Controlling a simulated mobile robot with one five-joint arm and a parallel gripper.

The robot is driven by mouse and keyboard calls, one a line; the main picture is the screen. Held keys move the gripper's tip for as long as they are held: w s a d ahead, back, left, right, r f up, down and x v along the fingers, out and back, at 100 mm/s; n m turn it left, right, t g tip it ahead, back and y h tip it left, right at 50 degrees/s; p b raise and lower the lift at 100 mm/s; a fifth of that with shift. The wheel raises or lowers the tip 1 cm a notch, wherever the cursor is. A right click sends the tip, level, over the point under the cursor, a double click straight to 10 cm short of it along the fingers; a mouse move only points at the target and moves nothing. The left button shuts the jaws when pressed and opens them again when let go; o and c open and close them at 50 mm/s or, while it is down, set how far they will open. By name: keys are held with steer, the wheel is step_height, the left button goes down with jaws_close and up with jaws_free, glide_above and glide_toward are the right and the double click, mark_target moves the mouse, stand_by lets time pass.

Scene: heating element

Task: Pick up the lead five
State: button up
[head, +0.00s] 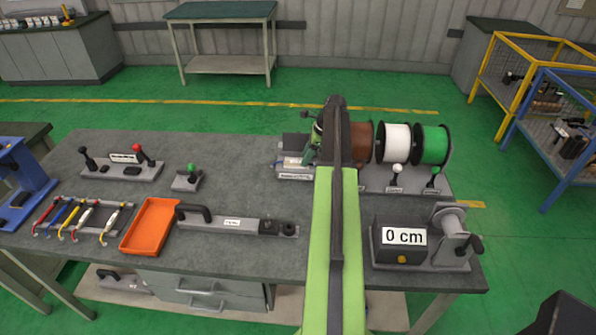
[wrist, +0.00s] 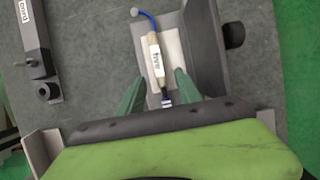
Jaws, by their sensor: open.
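A lead (wrist: 154,58) lies in a pale-lined holder (wrist: 192,65) in the wrist view. It has a blue wire curving to a grey end at the top, a beige body with a white label, and a blue-and-white striped lower end. The label's text is too small to read surely. My gripper (wrist: 159,78) is open, with one green finger on each side of the lead's lower part, apart from it.
Brown, white (head: 397,143) and green (head: 431,144) spools stand right of my arm. A "0 cm" device (head: 402,252) is at front right. An orange tray (head: 150,226), a rack of coloured leads (head: 83,220) and a long handled bar (head: 225,222) lie at left. The table's back middle is clear.

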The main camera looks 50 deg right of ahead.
steer(key=shift+b+x, duration=0.35)
steer(key=shift+x, duration=0.65)
steer(key=shift+r, duration=0.1)
jaws_close()
steer(key=shift+r+p, duration=0.1)
steer(key=shift+p, duration=0.2)
steer(key=shift+r+p, duration=0.3)
step_height(320, 180, up, 4)
steer(key=p, duration=0.3)
steer(key=shift+f+p, duration=0.2)
steer(key=shift+p, duration=0.1)
steer(key=s+d+r+p, duration=0.4)
steer(key=s+r+p, duration=0.2)
steer(key=s, duration=0.5)
steer(key=shift+d+r, duration=0.25)
